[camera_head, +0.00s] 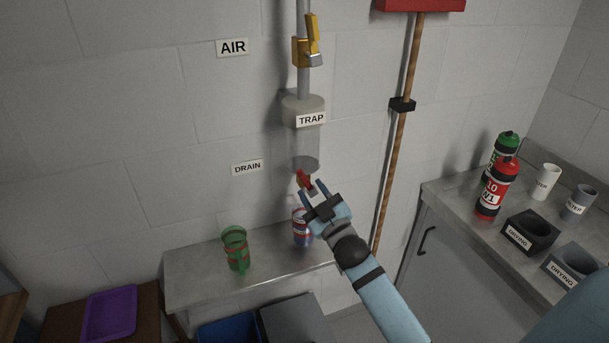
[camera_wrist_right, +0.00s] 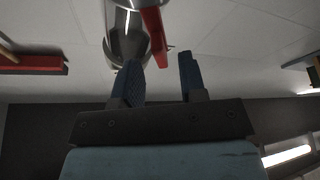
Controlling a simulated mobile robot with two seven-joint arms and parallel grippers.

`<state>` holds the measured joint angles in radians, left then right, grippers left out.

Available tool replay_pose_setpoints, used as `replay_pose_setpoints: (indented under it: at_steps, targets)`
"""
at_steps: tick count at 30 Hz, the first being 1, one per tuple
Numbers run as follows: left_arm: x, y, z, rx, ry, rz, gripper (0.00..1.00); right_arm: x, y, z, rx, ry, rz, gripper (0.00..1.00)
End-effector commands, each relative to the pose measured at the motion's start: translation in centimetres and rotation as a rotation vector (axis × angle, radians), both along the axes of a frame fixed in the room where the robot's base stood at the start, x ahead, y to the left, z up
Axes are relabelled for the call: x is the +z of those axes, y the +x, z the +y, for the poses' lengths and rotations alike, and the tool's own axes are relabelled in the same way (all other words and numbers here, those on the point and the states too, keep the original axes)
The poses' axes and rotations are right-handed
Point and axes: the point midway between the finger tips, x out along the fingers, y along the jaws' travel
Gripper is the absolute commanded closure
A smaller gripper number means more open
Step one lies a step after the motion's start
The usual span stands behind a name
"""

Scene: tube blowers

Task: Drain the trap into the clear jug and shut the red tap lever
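The clear trap (camera_head: 303,150) hangs on the wall pipe under a TRAP label. Its red tap lever (camera_head: 303,178) is at the bottom; in the right wrist view the lever (camera_wrist_right: 154,38) hangs beside a metal tube, just past my fingertips. My right gripper (camera_head: 311,190) is open and empty, close below the lever; its two fingers stand apart in the wrist view (camera_wrist_right: 160,75). A jug with red, white and blue bands (camera_head: 301,228) stands on the shelf below the trap, partly hidden by my gripper. A green jug with red bands (camera_head: 235,248) stands left of it. My left gripper is not in view.
A yellow air valve (camera_head: 300,52) is higher on the pipe. A wooden pole (camera_head: 396,150) stands right. The metal shelf (camera_head: 195,270) has free room left. Red (camera_head: 494,190) and green (camera_head: 507,144) bottles, cups and DRYING holders (camera_head: 531,232) fill the right counter.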

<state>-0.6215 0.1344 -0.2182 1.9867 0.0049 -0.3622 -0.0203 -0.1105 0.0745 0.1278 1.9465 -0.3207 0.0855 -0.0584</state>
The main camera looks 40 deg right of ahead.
Motion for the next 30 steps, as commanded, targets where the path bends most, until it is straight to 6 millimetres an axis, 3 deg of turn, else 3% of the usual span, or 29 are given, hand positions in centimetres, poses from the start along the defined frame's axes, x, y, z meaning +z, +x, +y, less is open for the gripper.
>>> replay_pose_setpoints:
  at_steps: [7,18,19,24,30]
  targets:
    - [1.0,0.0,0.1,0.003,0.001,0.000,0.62,1.2,3.0,-0.2,0.000,0.000,0.000,0.62]
    - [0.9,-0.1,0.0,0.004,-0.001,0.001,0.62,1.3,3.6,-0.2,0.000,0.000,0.000,0.62]
    - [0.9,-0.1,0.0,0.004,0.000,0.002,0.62,1.3,3.6,-0.2,0.000,0.000,0.000,0.64]
    - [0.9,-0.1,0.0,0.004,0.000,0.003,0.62,1.3,3.6,-0.2,0.000,-0.001,0.000,1.00]
    - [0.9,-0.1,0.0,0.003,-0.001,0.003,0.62,1.3,3.6,-0.2,0.000,-0.002,0.001,1.00]
